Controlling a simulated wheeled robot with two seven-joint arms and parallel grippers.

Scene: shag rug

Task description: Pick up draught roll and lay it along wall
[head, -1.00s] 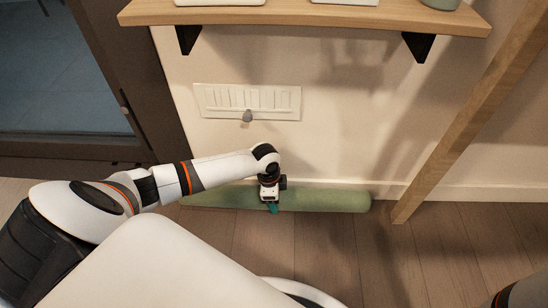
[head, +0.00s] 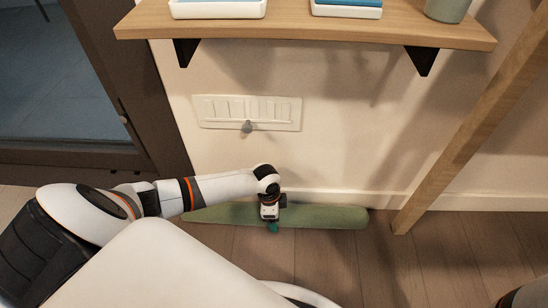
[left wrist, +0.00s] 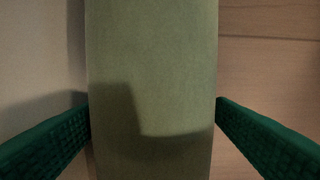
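The draught roll (head: 325,214) is a long green cylinder. In the head view it lies lengthwise along the foot of the wall, at floor level. My left gripper (head: 272,226) is over its middle from above and hides part of it. In the left wrist view the roll (left wrist: 155,75) runs up the picture between my two green fingers (left wrist: 154,100). A fingertip meets each side edge of the roll with no clear gap, so it looks shut on it. My right gripper is not in view; only a bit of my right arm shows at the lower right.
A wooden shelf (head: 300,27) juts from the wall above, on black brackets. A vent panel (head: 270,113) with a grey knob is below it. A slanted wooden post (head: 450,135) stands right of the roll. A dark door frame (head: 135,90) is at left. The floor (head: 330,260) in front is clear.

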